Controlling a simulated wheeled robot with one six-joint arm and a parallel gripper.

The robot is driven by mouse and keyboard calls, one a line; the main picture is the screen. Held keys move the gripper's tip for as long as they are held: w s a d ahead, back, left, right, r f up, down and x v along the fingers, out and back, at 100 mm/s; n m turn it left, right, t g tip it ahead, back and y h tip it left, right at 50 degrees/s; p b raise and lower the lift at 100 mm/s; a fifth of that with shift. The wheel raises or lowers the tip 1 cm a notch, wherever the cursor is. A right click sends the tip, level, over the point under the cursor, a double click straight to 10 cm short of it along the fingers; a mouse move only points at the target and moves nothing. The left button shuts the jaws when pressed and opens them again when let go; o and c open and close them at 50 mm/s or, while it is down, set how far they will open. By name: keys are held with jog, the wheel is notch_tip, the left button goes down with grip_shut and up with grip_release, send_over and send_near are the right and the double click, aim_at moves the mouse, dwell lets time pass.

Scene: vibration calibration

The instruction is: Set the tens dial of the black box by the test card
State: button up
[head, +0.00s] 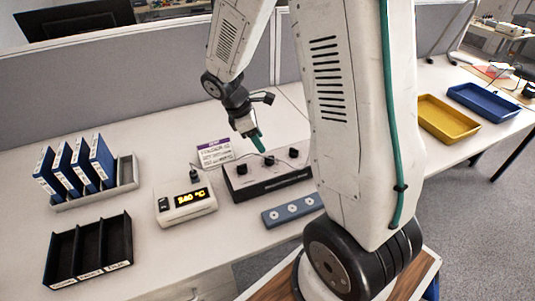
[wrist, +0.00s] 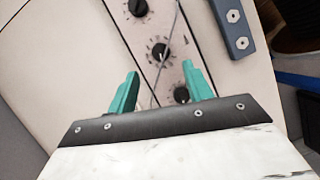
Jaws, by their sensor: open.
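The black box (head: 268,184) stands on the table with three black dials on its pale top: a left dial (head: 241,168), a middle dial (head: 270,160) and a right dial (head: 293,153). Their labels are too small to read. The test card (head: 214,152), white with a purple header, stands behind the box's left end; its text is not legible. My gripper (head: 259,143) is above the box with teal fingers. In the wrist view my gripper (wrist: 164,80) is open and empty, with one dial (wrist: 160,50) just beyond the fingertips and another (wrist: 181,94) beside the right finger.
A white meter (head: 185,210) with a lit yellow display is left of the box. A blue-grey strip (head: 292,210) lies in front. Blue binders (head: 80,165) in a grey rack and a black tray (head: 88,250) are at left. Yellow (head: 445,120) and blue (head: 484,101) trays are right.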

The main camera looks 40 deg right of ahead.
aim_at(268, 154)
jog(key=x, duration=0.7)
jog(key=shift+s+d+f, duration=0.1)
jog(key=shift+f, duration=0.2)
jog(key=c, duration=1)
